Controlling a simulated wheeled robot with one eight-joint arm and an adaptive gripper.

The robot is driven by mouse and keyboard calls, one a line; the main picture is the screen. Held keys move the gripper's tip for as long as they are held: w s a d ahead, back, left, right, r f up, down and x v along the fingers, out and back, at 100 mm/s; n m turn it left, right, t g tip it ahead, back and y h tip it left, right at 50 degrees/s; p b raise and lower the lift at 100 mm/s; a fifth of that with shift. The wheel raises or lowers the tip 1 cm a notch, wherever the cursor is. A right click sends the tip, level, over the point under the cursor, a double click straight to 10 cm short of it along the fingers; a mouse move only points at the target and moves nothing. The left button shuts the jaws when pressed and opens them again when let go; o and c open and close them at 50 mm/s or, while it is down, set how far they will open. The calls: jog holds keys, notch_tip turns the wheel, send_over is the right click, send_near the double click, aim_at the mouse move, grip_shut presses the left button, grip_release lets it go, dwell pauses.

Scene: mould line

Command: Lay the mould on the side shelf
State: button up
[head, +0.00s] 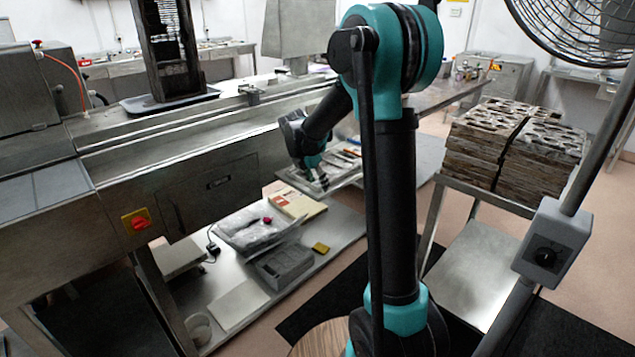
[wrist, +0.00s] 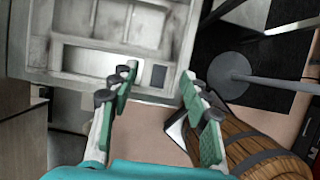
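My gripper (head: 318,178) is at the end of the teal and black arm, in front of the steel line near the middle of the head view. In the wrist view its two green-padded fingers (wrist: 158,82) stand apart, with nothing clearly held between them. A grey piece with rectangular recesses (wrist: 75,58) lies beyond the fingertips at upper left; I cannot tell whether it is the mould. Stacked worn moulds (head: 515,140) sit on a steel stand at right in the head view. I cannot tell which surface is the side shelf; a low steel shelf (head: 330,232) runs under the line.
The low shelf carries a grey tray (head: 285,262), a bagged bundle (head: 250,232) and a book (head: 298,204). A wooden barrel (wrist: 262,145) is close at lower right in the wrist view. A pole (head: 575,185) with a switch box stands at right. Black matting (head: 330,290) covers the floor.

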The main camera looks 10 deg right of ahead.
jog(key=shift+o, duration=0.4)
jog(key=shift+r, duration=0.1)
jog(key=v, duration=1.2)
jog(key=s+d+f+m+y, duration=0.1)
jog(key=s+d+f+m, duration=0.1)
jog(key=s+f+m, duration=0.4)
jog(key=s+d+f+m+t+y, duration=0.1)
jog(key=s+d+f+m, duration=0.2)
jog(key=s+f+m, duration=0.3)
jog(key=s+d+f+m+y, duration=0.1)
jog(key=s+f+m, duration=0.5)
jog(key=s+m, duration=0.7)
jog(key=s+d, duration=0.1)
jog(key=s, duration=0.1)
jog(key=shift+s+d+t+y, duration=0.3)
jog(key=shift+s+d, duration=0.05)
jog(key=shift+s, duration=0.05)
jog(key=shift+c, duration=0.4)
